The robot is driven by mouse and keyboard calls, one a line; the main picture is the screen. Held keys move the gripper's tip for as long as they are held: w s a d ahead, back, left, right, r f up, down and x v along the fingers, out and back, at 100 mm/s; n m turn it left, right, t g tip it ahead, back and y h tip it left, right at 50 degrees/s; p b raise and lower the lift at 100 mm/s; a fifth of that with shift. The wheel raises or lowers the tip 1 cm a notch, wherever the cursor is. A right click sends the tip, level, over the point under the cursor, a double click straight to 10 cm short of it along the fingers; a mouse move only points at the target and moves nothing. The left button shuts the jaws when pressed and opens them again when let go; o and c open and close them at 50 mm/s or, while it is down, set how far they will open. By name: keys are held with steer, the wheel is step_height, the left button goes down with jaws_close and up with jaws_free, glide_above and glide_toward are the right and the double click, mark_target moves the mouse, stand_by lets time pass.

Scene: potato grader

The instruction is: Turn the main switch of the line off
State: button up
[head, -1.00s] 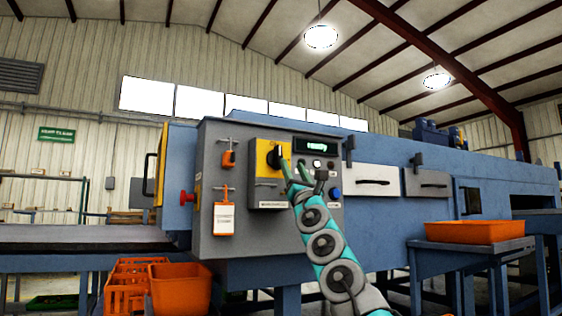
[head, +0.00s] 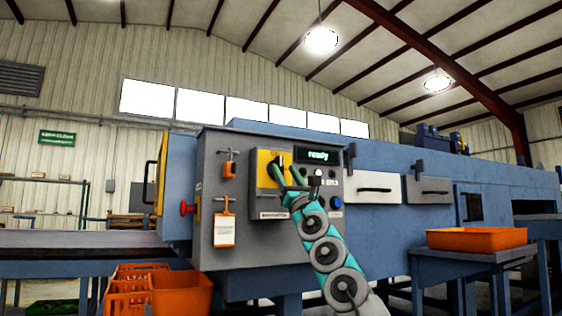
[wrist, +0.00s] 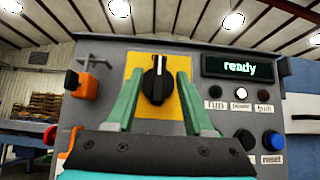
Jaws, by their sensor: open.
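The main switch is a black rotary knob (wrist: 157,80) with a white mark on a yellow plate (wrist: 137,66) on the grey control panel (head: 212,165). In the wrist view the knob stands upright, its mark at the top. My gripper (wrist: 160,82) is open, with one green finger on each side of the knob; I cannot tell whether they touch it. In the head view my gripper (head: 284,175) is in front of the yellow plate and partly hides the knob (head: 278,160). The display (wrist: 234,68) reads "ready".
An orange padlock (head: 229,169) and a white-and-orange tag (head: 224,229) hang left of the switch. A red button (head: 184,208) sticks out at the panel's left side. Several small buttons and a blue reset button (wrist: 273,140) sit to the right. Orange crates (head: 180,293) stand below.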

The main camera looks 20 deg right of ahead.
mark_target(281, 165)
steer(key=shift+p+x, duration=1.25)
steer(key=shift+x, duration=0.55)
steer(key=shift+w, duration=0.1)
jaws_close()
